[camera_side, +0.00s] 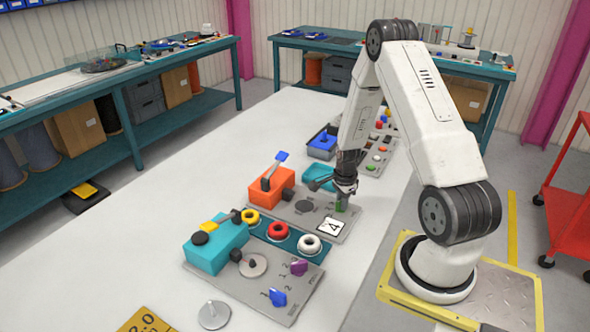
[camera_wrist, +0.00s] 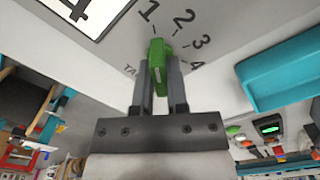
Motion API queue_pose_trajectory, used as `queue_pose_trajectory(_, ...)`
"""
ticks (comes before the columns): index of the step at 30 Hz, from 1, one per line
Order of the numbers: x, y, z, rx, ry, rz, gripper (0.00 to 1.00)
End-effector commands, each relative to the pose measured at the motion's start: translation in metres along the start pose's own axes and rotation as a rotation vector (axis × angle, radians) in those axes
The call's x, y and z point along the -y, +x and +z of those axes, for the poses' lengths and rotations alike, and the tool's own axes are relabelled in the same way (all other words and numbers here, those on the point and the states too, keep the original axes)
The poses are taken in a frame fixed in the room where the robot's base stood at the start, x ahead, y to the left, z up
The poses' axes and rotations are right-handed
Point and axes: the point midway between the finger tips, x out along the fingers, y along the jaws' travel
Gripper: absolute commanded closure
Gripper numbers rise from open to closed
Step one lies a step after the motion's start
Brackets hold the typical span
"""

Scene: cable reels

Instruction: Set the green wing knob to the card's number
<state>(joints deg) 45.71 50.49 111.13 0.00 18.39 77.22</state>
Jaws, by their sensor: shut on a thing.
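The green wing knob (camera_wrist: 158,58) stands on a grey panel, and my gripper (camera_wrist: 160,85) is shut on it, one finger on each side. Printed numbers 1 to 4 fan around the knob. Its far end lies near the tick for 1; which end is the pointer is hard to tell. The white card (camera_wrist: 85,12) shows a 4, partly cut off at the top left. In the side view, my gripper (camera_side: 345,188) points down onto the green knob (camera_side: 341,206), behind the card (camera_side: 331,227).
In the side view, an orange box with a blue-tipped lever (camera_side: 266,195) stands left of my gripper. Red, yellow and white rings (camera_side: 278,231) lie nearer the camera. The table's left side is clear.

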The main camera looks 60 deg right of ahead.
Motion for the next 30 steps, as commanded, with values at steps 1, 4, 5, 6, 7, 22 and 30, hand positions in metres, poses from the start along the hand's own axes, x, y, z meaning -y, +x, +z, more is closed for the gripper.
queue_pose_trajectory(1, 0.0001, -0.0003, 0.0000, 0.000, 0.029, 0.000, 1.00)
queue_pose_trajectory(4, 0.0001, -0.0004, 0.0000, 0.000, 0.101, 0.000, 1.00)
queue_pose_trajectory(5, 0.0001, -0.0004, 0.0000, 0.000, 0.124, 0.000, 1.00)
queue_pose_trajectory(6, 0.0001, -0.0004, 0.0000, 0.000, 0.155, 0.000, 1.00)
queue_pose_trajectory(7, 0.0002, -0.0005, 0.0000, 0.000, 0.178, 0.000, 1.00)
queue_pose_trajectory(22, 0.0002, -0.0007, -0.0001, 0.000, 0.558, 0.000, 1.00)
queue_pose_trajectory(30, 0.0003, -0.0008, -0.0001, 0.000, 0.761, 0.000, 1.00)
